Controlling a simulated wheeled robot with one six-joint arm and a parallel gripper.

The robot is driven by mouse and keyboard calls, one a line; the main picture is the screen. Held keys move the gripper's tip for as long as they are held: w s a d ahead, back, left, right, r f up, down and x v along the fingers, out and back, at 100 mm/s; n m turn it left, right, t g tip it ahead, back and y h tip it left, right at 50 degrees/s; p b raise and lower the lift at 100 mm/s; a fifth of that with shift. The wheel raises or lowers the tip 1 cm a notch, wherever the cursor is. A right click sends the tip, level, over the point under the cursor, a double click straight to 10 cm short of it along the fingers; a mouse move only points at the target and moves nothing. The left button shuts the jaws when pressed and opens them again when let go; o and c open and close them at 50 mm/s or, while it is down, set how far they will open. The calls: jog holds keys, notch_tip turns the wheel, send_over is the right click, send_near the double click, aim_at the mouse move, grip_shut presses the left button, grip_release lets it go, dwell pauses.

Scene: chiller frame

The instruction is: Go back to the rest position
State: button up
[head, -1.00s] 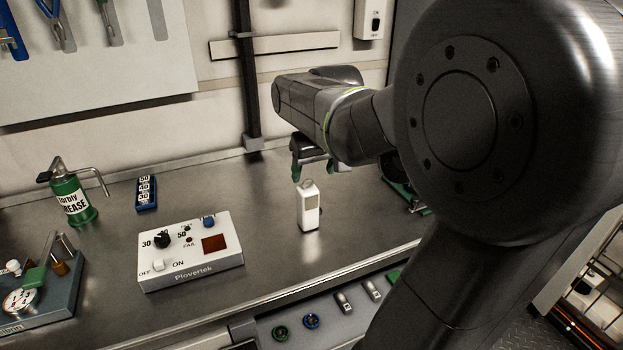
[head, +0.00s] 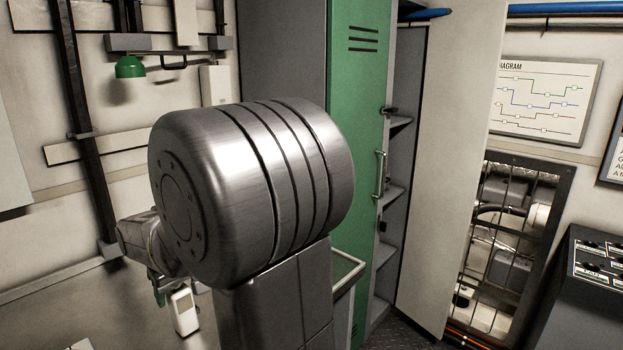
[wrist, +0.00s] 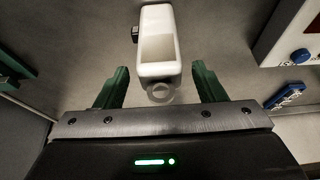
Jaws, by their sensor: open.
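My gripper (wrist: 160,88) is open in the wrist view, its two green fingers apart. A white box-shaped device (wrist: 158,45) with a ring at its near end lies between and just beyond the fingertips, and I see no finger touching it. In the head view the white device (head: 184,311) stands upright on the metal bench, beside the gripper (head: 158,292). My arm hides much of the gripper there.
A white control box with a blue knob (wrist: 299,55) and a blue block (wrist: 287,95) are at the right of the wrist view. In the head view, a green locker door (head: 352,130), an open shelf cabinet and a barred opening (head: 505,240) stand to the right.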

jog(key=x, duration=0.3)
jog(key=shift+f, duration=0.25)
jog(key=shift+w+a, duration=0.15)
jog(key=shift+r, duration=1.45)
